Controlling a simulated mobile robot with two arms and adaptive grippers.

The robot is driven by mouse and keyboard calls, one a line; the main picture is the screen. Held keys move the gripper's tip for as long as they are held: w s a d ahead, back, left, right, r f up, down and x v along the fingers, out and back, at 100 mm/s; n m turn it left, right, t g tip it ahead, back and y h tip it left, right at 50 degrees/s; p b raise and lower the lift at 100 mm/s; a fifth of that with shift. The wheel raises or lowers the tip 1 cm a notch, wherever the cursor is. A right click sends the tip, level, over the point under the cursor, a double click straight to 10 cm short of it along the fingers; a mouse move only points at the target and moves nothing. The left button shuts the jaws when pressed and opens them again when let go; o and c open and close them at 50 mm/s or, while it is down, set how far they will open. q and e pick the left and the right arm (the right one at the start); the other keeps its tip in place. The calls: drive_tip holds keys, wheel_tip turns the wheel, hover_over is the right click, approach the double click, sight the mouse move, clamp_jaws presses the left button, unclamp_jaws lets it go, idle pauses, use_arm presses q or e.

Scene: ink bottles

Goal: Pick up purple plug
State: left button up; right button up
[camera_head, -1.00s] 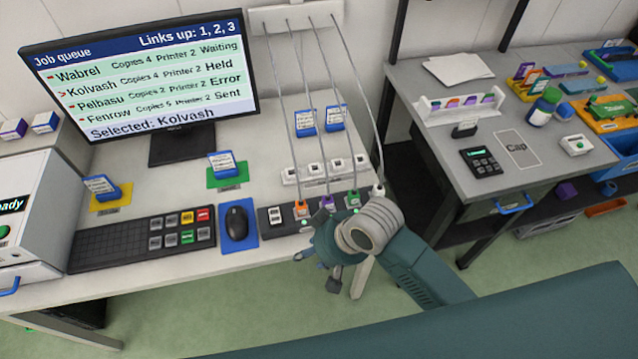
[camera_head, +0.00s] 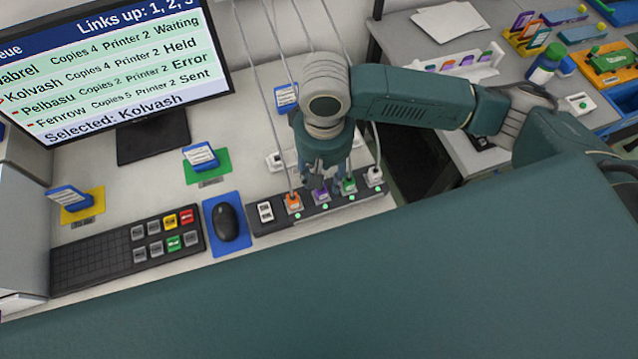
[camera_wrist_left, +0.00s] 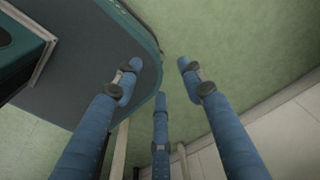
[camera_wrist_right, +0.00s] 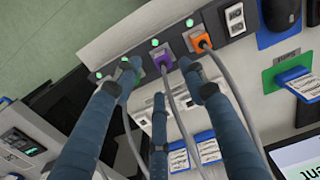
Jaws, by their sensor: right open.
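The purple plug (camera_head: 320,195) sits in the dark power strip (camera_head: 270,225), between the orange plug (camera_head: 293,203) and the green plug (camera_head: 348,185). In the right wrist view the purple plug (camera_wrist_right: 163,63) shows with its grey cable running down the picture. My right gripper (camera_head: 322,172) points down just above the strip. In its wrist view, my right gripper's fingers (camera_wrist_right: 160,74) are spread, with the purple plug between the two upper fingertips; I cannot tell whether they touch it. My left gripper (camera_wrist_left: 160,75) is open and empty above the floor, outside the head view.
A white plug (camera_head: 374,176) sits at the strip's right end. Grey cables rise behind my right gripper. A black mouse (camera_head: 226,222) on a blue pad and a keyboard (camera_head: 100,255) lie left of the strip. A monitor (camera_head: 110,75) stands behind.

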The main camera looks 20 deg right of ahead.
sight(323, 191)
wheel_tip(323, 191, down, 3)
drive_tip(key=shift+s+f, duration=0.1)
drive_tip(key=shift+f, duration=0.3)
drive_tip(key=f, duration=0.2)
drive_tip(key=w+f+p, duration=0.1)
drive_tip(key=f, duration=0.1)
drive_tip(key=shift+w+a+f, duration=0.1)
drive_tip(key=shift+f, duration=0.35)
drive_tip(key=shift+c, duration=0.8)
use_arm(q)
drive_tip(key=shift+s+r, duration=0.7)
drive_tip(key=shift+s, duration=0.1)
use_arm(e)
drive_tip(key=c, duration=0.9)
drive_tip(key=shift+o, duration=0.2)
